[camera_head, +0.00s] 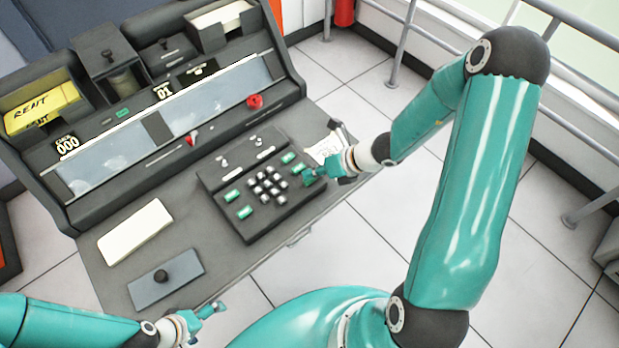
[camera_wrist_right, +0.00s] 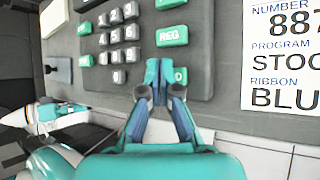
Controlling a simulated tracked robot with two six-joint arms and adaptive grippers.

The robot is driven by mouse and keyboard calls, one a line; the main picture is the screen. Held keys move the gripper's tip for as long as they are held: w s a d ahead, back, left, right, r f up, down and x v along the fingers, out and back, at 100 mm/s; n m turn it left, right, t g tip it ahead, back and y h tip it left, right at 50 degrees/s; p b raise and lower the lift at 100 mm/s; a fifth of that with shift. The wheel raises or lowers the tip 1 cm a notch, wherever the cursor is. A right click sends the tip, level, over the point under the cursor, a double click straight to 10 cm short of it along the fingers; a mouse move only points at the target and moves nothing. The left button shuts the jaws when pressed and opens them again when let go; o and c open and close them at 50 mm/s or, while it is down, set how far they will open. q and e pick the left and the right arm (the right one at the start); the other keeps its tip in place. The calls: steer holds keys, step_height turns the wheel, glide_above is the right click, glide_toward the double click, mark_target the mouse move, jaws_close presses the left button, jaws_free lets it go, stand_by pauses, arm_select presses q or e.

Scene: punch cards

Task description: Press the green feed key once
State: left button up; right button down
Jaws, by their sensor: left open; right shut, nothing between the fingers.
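The keypad (camera_head: 240,228) on the desk carries several green keys and a block of small grey keys. In the right wrist view one green key (camera_wrist_right: 181,75) is partly hidden by my right fingertips; only its last letter shows, so I cannot read it as the feed key. Another green key (camera_wrist_right: 172,36) reads REG. My right gripper (camera_head: 309,175) is shut and empty, its tips over the keypad's right side by the partly hidden key; I cannot tell whether they touch it. My left gripper (camera_head: 212,309) is open and empty off the desk's front edge.
A printed card (camera_wrist_right: 285,55) lies right of the keypad. A pale card stack (camera_head: 135,231) and a grey plate with a black knob (camera_head: 163,275) lie left of it. The console (camera_head: 165,125) stands behind. The desk's front edge is clear between the arms.

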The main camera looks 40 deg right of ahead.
mark_target(312, 180)
steer(key=shift+f, duration=0.3)
steer(key=shift+r, duration=0.1)
stand_by(0.4)
steer(key=shift+r+p, duration=0.5)
steer(key=shift+r, duration=0.3)
step_height(312, 180, up, 5)
steer(key=p, duration=0.4)
stand_by(0.8)
